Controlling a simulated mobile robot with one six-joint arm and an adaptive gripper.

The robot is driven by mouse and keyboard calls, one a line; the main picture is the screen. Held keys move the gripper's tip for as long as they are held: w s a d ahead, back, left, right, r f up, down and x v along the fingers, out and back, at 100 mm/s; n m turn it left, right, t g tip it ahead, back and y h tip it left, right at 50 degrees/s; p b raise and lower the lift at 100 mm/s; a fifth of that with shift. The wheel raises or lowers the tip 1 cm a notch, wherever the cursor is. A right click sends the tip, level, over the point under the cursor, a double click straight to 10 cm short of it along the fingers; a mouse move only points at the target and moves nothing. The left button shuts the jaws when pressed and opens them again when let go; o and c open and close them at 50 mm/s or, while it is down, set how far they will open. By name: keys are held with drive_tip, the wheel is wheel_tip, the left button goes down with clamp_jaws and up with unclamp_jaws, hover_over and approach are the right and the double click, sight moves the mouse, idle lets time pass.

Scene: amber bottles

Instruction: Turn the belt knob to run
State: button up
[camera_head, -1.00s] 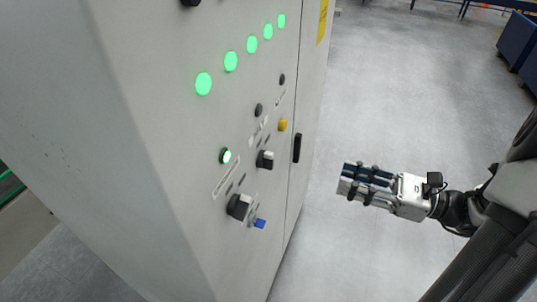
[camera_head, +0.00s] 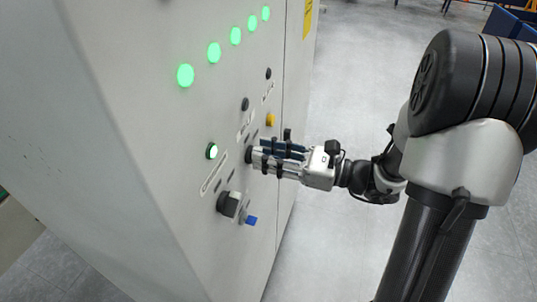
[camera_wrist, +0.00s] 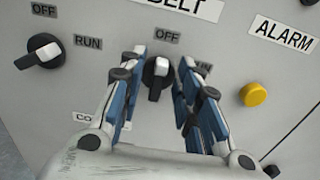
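The belt knob (camera_wrist: 157,75) is black with a white pointer, under the partly cropped BELT label (camera_wrist: 190,8) in the wrist view. Its pointer aims up at the OFF label (camera_wrist: 167,36). The RUN label (camera_wrist: 203,68) at its right is partly covered by a finger. My gripper (camera_wrist: 160,90) is open, with one blue-padded finger on each side of the knob; I cannot tell whether they touch it. In the head view my gripper (camera_head: 256,158) is at the cabinet front and mostly hides the knob.
Another OFF/RUN knob (camera_wrist: 42,50) is at the left in the wrist view. A yellow button (camera_wrist: 253,94) is at the right under the ALARM label (camera_wrist: 284,33). The grey cabinet (camera_head: 150,180) has lit green lamps. Open floor (camera_head: 340,80) lies right of it.

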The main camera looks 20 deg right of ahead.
drive_tip(key=shift+c, duration=0.6)
clamp_jaws()
